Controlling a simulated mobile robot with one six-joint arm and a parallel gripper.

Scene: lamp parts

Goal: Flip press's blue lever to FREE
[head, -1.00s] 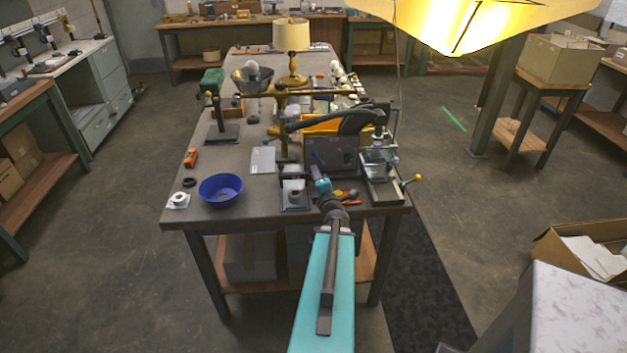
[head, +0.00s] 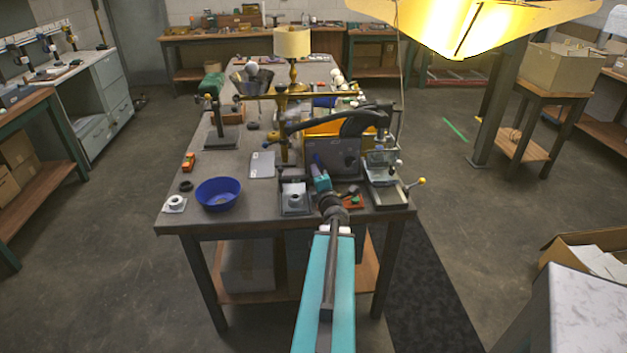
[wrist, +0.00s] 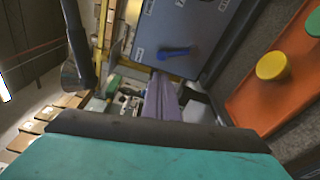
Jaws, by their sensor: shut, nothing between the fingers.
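The press (head: 345,158) is a dark grey box at the front right of the workbench, with a black curved arm over it. Its grey panel (wrist: 203,28) fills the upper middle of the wrist view. The blue lever (wrist: 175,52) sits on this panel, lying roughly sideways in that view. Small pale labels are near it, too small to read. In the head view the lever is small and partly hidden by my gripper (head: 318,170). In the wrist view my gripper (wrist: 161,85) is shut and empty, its tips just below the lever, with contact unclear.
An orange tray (wrist: 285,85) with yellow and green round pieces lies right of my gripper. A blue bowl (head: 218,193) stands at the bench's front left. A yellow lampshade (head: 470,25) hangs overhead.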

